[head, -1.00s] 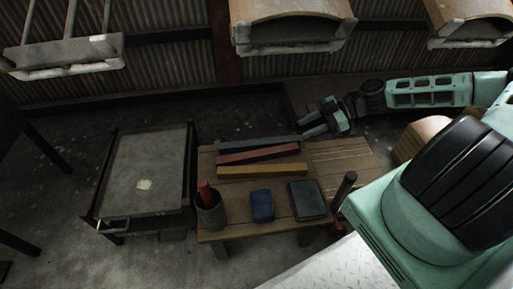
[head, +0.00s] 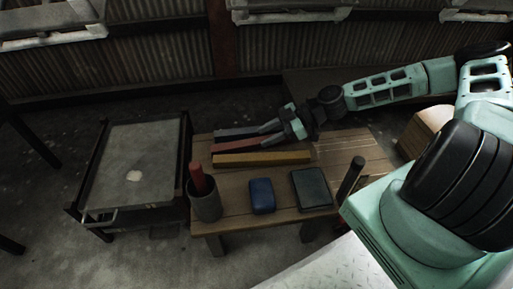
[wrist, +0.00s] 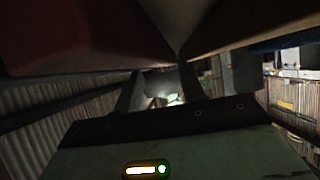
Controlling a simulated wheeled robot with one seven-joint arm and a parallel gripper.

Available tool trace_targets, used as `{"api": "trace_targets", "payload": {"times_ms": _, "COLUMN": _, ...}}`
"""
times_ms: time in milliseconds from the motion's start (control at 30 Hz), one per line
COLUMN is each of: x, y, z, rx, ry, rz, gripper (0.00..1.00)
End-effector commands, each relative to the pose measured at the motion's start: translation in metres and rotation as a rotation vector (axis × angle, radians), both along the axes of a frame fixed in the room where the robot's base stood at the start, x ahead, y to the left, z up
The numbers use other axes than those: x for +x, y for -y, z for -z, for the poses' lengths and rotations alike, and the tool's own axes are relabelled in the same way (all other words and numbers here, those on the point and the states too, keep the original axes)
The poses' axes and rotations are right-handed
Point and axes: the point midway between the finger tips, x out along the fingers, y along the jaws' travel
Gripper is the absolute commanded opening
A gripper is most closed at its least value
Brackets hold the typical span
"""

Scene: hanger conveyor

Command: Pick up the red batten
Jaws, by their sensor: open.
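The red batten (head: 232,146) lies on the wooden table (head: 233,183), between a dark blue-grey batten (head: 236,133) and a yellow batten (head: 262,159). My gripper (head: 264,134) is open, with its fingers pointing left over the right end of the red batten. The gripper hides that end, and I cannot tell whether the fingers touch it. In the wrist view a red surface (wrist: 75,35) fills the upper left, very close, with the yellow batten (wrist: 250,22) at the upper right.
A grey cup (head: 205,204) with a red stick stands at the table's front left. A blue box (head: 262,196), a dark flat box (head: 311,188) and a dark upright post (head: 351,177) are along the front. A grey cart (head: 155,150) stands left. Bare wood shows at the table's right.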

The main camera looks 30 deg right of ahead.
Motion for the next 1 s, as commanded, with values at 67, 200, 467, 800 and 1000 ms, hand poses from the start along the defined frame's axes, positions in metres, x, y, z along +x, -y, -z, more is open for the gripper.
{"api": "trace_targets", "payload": {"times_ms": 67, "x": 0.002, "y": -0.009, "z": 0.012, "rx": -0.001, "ry": -0.001, "rz": -0.002, "gripper": 0.41}}
{"api": "trace_targets", "payload": {"times_ms": 200, "x": 0.006, "y": -0.020, "z": 0.016, "rx": 0.000, "ry": -0.002, "rz": 0.000, "gripper": 0.41}}
{"api": "trace_targets", "payload": {"times_ms": 467, "x": 0.005, "y": -0.022, "z": 0.017, "rx": -0.001, "ry": -0.007, "rz": 0.001, "gripper": 0.41}}
{"api": "trace_targets", "payload": {"times_ms": 800, "x": 0.005, "y": -0.022, "z": 0.018, "rx": -0.001, "ry": -0.009, "rz": 0.002, "gripper": 0.03}}
{"api": "trace_targets", "payload": {"times_ms": 1000, "x": 0.005, "y": -0.021, "z": 0.012, "rx": -0.002, "ry": -0.008, "rz": 0.002, "gripper": 0.00}}
